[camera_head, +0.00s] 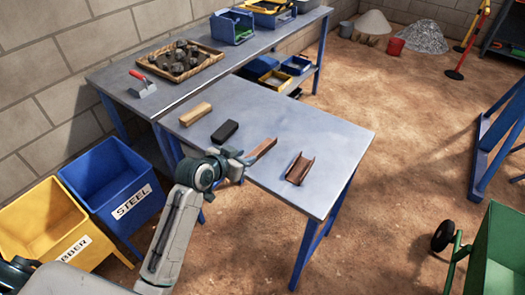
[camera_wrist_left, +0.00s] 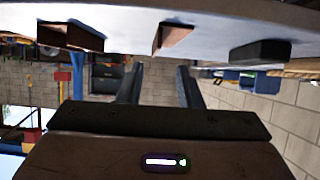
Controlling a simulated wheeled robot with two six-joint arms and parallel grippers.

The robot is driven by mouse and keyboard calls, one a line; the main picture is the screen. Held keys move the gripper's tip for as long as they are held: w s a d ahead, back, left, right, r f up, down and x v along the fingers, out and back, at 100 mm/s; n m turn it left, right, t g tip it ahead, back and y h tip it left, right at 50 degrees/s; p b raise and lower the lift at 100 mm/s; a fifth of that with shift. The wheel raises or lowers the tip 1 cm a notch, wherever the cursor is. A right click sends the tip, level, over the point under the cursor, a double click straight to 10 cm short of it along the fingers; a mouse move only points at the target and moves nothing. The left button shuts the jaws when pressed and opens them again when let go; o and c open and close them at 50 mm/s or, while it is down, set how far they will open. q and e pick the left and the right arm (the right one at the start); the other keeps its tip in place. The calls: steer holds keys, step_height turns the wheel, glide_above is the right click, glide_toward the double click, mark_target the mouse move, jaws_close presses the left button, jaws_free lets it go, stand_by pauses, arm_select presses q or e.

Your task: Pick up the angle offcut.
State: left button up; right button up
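The angle offcut (camera_head: 262,149) looks like a narrow rust-brown strip lying on the grey metal table, near its front edge. In the left wrist view, which is upside down, the angle offcut (camera_wrist_left: 173,38) hangs from the top, beyond the fingers. My left gripper (camera_head: 243,157) is at the front table edge, just left of the offcut's near end. Its fingers (camera_wrist_left: 158,85) are apart with nothing between them. Whether it touches the offcut cannot be told. My right gripper is not in view.
A rusty channel piece (camera_head: 299,169) lies right of the offcut. A black block (camera_head: 225,131) and a tan wooden block (camera_head: 196,114) lie to its left. A blue STEEL bin (camera_head: 112,184) and a yellow bin (camera_head: 45,222) stand on the floor. The table's right part is clear.

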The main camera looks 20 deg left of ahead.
mark_target(261, 151)
arm_select(q)
steer(key=x, duration=0.2)
steer(key=shift+w+d, duration=0.3)
steer(key=shift+w+d+f, duration=0.2)
steer(key=shift+w+f, duration=0.1)
steer(key=shift+w, duration=0.2)
steer(key=shift+w+d+f+p, duration=0.1)
steer(key=shift+w+d+p, duration=0.05)
steer(key=shift+w+p, duration=0.25)
steer(key=x, duration=0.4)
steer(key=shift+d+p, duration=0.2)
steer(key=shift+p, duration=0.2)
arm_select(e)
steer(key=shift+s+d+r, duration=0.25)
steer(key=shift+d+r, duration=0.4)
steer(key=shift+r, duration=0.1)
arm_select(q)
steer(key=shift+c, duration=0.2)
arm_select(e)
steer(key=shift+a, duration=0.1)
arm_select(q)
jaws_close()
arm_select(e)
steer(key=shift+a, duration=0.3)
